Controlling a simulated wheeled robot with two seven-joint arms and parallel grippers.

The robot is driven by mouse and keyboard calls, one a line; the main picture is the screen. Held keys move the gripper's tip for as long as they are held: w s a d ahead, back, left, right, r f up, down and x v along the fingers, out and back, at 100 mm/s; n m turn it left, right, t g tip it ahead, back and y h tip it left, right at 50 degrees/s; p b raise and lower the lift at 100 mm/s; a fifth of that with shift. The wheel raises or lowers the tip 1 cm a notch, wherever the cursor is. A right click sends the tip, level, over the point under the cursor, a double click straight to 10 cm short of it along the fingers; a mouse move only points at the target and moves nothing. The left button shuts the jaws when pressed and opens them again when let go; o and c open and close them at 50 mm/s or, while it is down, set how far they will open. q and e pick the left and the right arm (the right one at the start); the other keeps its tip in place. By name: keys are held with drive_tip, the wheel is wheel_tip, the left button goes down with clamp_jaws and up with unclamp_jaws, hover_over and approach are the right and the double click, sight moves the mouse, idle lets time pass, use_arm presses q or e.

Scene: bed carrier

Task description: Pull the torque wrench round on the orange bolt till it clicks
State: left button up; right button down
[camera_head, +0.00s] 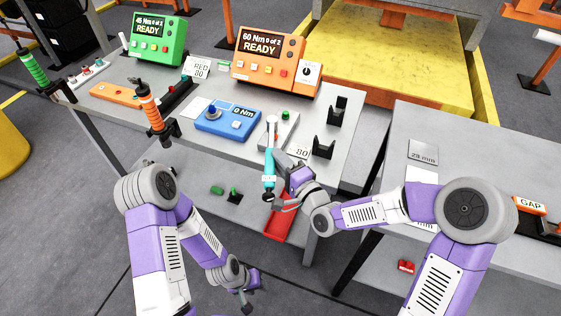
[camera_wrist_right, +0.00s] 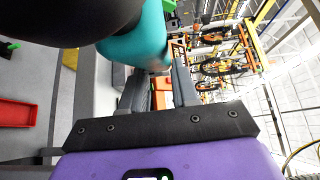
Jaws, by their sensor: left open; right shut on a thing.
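The torque wrench with the teal handle (camera_head: 269,165) lies lengthwise over the front of the grey bench, its silver head end at a small grey block with a green button (camera_head: 285,115). My right gripper (camera_head: 276,187) is shut on the teal handle, near its dark lower end. The teal handle also fills the top of the right wrist view (camera_wrist_right: 150,45), at the fingertips (camera_wrist_right: 158,72). I cannot pick out an orange bolt for certain. My left gripper (camera_head: 247,303) is open and empty, low in front of the bench, away from the wrench.
An orange box (camera_head: 268,55) reads "60 Nm 0 of 2 READY"; a green box (camera_head: 157,38) reads "45 Nm 0 of 2 READY". A blue meter (camera_head: 228,118) reads "0 Nm". Black holders (camera_head: 323,145) stand right of the wrench. A red tray (camera_head: 278,230) lies below.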

wheel_tip(320, 180, up, 4)
drive_tip(key=p, duration=0.2)
drive_tip(key=shift+r+p, duration=0.2)
drive_tip(key=shift+p, duration=0.15)
idle(0.4)
